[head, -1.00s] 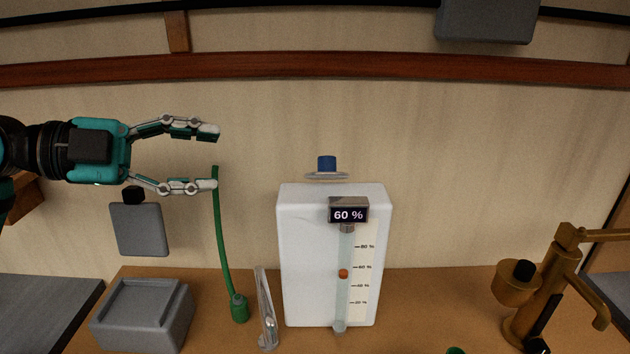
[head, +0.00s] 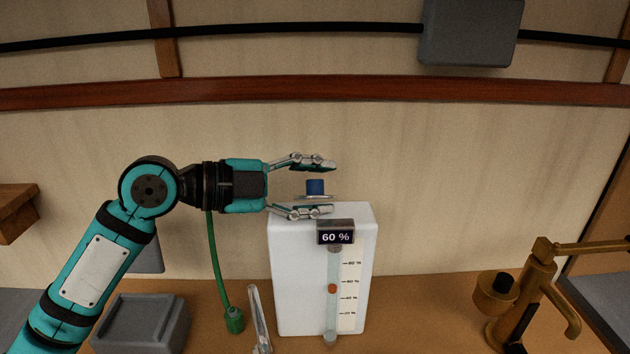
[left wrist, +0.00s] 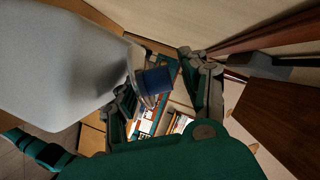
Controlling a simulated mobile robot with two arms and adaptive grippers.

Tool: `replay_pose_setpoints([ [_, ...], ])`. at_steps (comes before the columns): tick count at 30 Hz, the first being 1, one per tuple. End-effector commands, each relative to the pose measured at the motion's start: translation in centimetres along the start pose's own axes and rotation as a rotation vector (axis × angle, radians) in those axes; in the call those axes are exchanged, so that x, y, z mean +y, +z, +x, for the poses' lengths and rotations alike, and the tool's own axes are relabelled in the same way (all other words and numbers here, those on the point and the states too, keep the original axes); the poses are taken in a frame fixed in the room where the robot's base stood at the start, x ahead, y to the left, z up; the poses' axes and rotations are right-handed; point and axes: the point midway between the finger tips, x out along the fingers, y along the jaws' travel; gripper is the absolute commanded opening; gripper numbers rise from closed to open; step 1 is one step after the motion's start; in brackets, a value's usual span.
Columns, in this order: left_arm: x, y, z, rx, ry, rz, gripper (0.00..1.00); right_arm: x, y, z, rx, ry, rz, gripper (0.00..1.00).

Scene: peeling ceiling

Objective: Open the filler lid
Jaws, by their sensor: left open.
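The filler lid is a clear disc with a blue knob (head: 315,187) on top of the white tank (head: 298,280). The tank has a display reading 60 % and a level tube with an orange float. My left gripper (head: 332,188) is open, with one finger above the blue knob and one below it in the head view. In the left wrist view the blue knob (left wrist: 158,81) and clear lid show between the open fingers (left wrist: 160,88), beside the white tank (left wrist: 60,70). I cannot tell whether the fingers touch it. My right gripper is not in view.
A green hose-like stem (head: 215,270) and a clear upright piece (head: 259,318) stand left of the tank. A grey box (head: 140,325) is at the lower left. A brass tap (head: 530,295) stands at the right. The counter between tank and tap is clear.

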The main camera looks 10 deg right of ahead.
Motion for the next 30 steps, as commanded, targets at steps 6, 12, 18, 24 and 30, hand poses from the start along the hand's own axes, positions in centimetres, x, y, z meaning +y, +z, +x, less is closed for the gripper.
replay_pose_setpoints([
  [6, 0.0, 0.0, 0.1, 0.000, 0.000, 0.000, 0.45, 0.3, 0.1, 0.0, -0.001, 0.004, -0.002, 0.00],
  [12, 0.0, 0.0, 0.1, 0.000, 0.000, 0.000, 0.26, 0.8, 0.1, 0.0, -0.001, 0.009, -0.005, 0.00],
  [18, 0.0, 0.0, 0.1, 0.000, 0.000, 0.001, 0.00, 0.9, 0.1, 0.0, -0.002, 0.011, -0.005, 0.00],
  [24, -0.2, -0.1, 0.1, 0.000, 0.005, -0.015, 0.00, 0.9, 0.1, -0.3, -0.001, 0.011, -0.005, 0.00],
  [30, -1.1, 0.0, 0.1, 0.001, 0.051, -0.128, 0.00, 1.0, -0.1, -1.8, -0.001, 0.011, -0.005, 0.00],
])
